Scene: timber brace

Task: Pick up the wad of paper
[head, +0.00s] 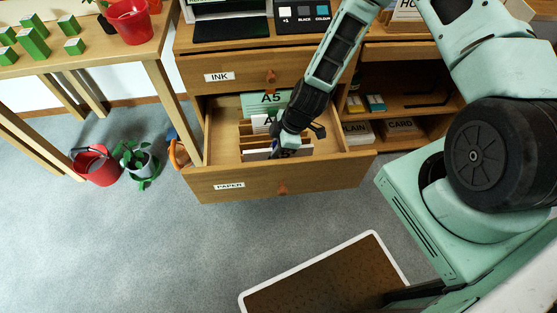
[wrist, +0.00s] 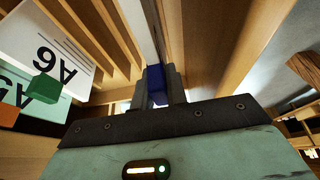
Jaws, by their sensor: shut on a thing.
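My gripper (head: 279,147) reaches down into the open paper drawer (head: 225,185). In the wrist view, its fingers (wrist: 157,90) are shut on a small blue tab (wrist: 155,78). A thin white stack or sheet (wrist: 140,22) stands edge-on just beyond the tab and seems joined to it. I cannot tell for sure that this is the wad of paper. In the head view, a white labelled pack (head: 292,152) stands low in the drawer beside the fingers, partly hidden by them. No loose crumpled paper shows.
Wooden dividers split the drawer. An A6 card (wrist: 60,55) with a green tab and a card with an orange tab stand left in the wrist view. The INK drawer (head: 245,76) is above.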

